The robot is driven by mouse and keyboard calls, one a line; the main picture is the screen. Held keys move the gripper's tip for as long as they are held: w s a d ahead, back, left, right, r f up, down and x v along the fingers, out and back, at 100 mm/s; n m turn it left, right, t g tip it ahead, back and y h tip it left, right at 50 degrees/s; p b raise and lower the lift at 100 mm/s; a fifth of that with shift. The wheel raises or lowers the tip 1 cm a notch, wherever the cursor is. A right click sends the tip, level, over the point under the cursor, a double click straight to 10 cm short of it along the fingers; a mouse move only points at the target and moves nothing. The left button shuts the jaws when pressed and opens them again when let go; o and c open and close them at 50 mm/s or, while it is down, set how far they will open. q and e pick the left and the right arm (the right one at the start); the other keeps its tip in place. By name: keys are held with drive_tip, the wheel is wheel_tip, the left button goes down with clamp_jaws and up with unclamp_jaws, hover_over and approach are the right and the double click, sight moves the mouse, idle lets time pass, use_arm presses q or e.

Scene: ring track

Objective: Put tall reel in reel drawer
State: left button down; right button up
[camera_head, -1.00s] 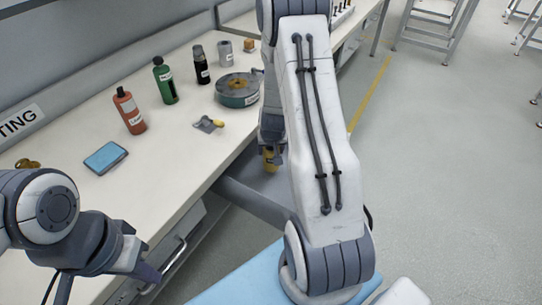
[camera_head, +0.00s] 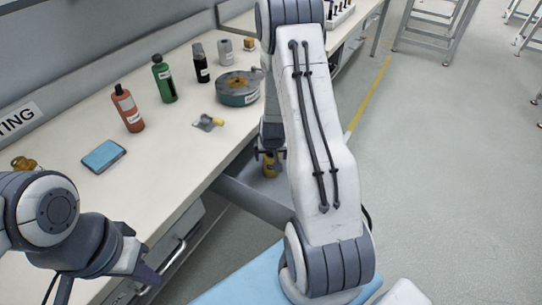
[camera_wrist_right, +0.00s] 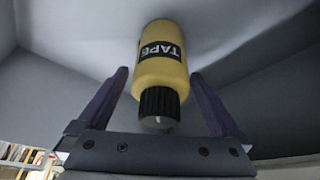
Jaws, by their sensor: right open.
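A yellow cylinder (camera_head: 269,168) with a black cap, labelled TAPE, is inside an open grey drawer (camera_head: 253,200) at the bench front. It is the only thing marked as tape; I cannot tell for sure that it is the tall reel. In the right wrist view the cylinder (camera_wrist_right: 162,68) stands on the grey drawer floor, cap toward the camera. My right gripper (camera_head: 270,153) is open just above it; in the wrist view its fingers (camera_wrist_right: 160,85) are apart on either side of the cap with gaps. My left gripper (camera_head: 143,283) hangs before the bench; its jaws are unclear.

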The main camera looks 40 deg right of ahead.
drive_tip(key=p+v, duration=0.4)
drive_tip(key=v, duration=0.8)
